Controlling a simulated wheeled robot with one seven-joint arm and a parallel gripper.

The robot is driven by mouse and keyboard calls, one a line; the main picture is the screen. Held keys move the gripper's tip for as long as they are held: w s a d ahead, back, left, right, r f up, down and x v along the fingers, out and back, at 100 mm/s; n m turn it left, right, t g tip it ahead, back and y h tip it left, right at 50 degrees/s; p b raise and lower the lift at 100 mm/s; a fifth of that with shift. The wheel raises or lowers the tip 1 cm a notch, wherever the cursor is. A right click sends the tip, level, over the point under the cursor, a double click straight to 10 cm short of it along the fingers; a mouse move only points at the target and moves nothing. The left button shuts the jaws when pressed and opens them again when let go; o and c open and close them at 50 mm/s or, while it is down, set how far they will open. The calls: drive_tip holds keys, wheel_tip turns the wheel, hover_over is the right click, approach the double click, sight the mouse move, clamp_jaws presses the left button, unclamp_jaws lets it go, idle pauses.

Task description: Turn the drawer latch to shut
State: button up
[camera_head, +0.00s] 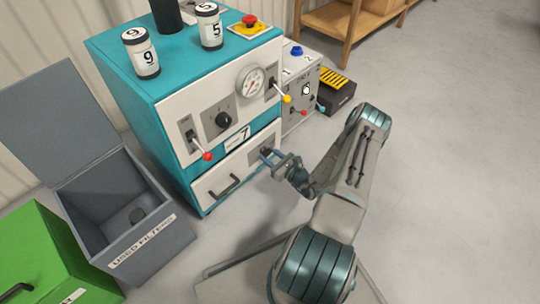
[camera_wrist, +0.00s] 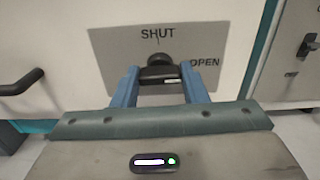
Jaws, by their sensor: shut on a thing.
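The drawer (camera_head: 212,190) is the white front panel low on the teal cabinet, and it looks closed. Its latch (camera_wrist: 158,74) is a dark knob on a grey plate (camera_wrist: 112,48), with SHUT printed above and OPEN to the right. The knob's bar looks roughly level across the picture; which label it points to is not clear. My gripper (camera_wrist: 158,88) has its blue fingers on either side of the knob and is shut on it. In the head view my gripper (camera_head: 272,160) is at the drawer's right end, hiding part of the latch.
A black drawer handle (camera_head: 224,188) is left of the latch. Above are a red-tipped lever (camera_head: 207,155), a dial knob (camera_head: 223,119) and a yellow-tipped lever (camera_head: 286,99). A grey open bin (camera_head: 165,232) stands to the left. The floor at right is clear.

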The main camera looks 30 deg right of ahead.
drive_tip(key=n+p, duration=0.2)
drive_tip(key=n, duration=0.2)
drive_tip(key=shift+r, duration=0.1)
drive_tip(key=n+p, duration=0.2)
drive_tip(key=n, duration=0.2)
drive_tip(key=shift+n, duration=0.4)
drive_tip(key=n+p, duration=0.2)
drive_tip(key=n, duration=0.2)
drive_tip(key=shift+n+p, duration=0.3)
drive_tip(key=shift+p, duration=0.05)
drive_tip(key=n+p, duration=0.1)
drive_tip(key=n, duration=0.3)
drive_tip(key=shift+p, duration=0.4)
drive_tip(key=shift+d, duration=0.1)
drive_tip(key=o, duration=1)
drive_tip(key=shift+c, duration=0.2)
